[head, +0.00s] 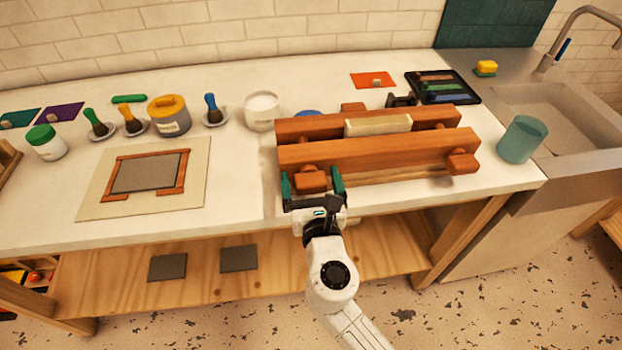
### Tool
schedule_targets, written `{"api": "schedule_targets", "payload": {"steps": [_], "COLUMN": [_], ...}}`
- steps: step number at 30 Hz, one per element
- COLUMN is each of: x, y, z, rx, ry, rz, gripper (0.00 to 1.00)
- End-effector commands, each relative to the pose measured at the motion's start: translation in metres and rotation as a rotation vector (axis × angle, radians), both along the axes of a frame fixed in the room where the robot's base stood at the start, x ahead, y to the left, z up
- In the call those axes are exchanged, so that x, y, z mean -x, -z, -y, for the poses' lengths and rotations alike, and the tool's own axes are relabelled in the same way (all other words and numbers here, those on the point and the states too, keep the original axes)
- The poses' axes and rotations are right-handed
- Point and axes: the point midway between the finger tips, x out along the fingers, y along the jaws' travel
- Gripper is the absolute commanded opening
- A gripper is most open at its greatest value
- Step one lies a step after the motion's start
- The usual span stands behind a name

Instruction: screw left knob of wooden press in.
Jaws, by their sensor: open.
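The wooden press (375,154) lies on the white counter, two long reddish-brown beams with a pale block (378,125) between them. Its left knob (311,181) is a chunky wooden piece at the front left. The right knob (463,162) sits at the front right. My gripper (312,184) is open, with one green finger on each side of the left knob. I cannot tell whether the fingers touch it. The screw behind the left knob is partly visible.
A teal glass (521,139) stands right of the press, near the sink (560,115). A white jar (262,110) stands behind its left end. A framed board (147,174) lies to the left. Bare counter lies between board and press.

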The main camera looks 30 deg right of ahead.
Motion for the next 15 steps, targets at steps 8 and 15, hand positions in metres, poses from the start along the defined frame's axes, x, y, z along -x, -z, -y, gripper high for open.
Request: {"api": "schedule_targets", "payload": {"steps": [8,15], "x": [-0.0002,-0.0001], "y": [0.0001,0.0001], "z": [0.0003,0.0003], "rx": [0.0,0.0], "ry": [0.0,0.0], "rz": [0.0,0.0], "gripper": [0.91,0.68]}}
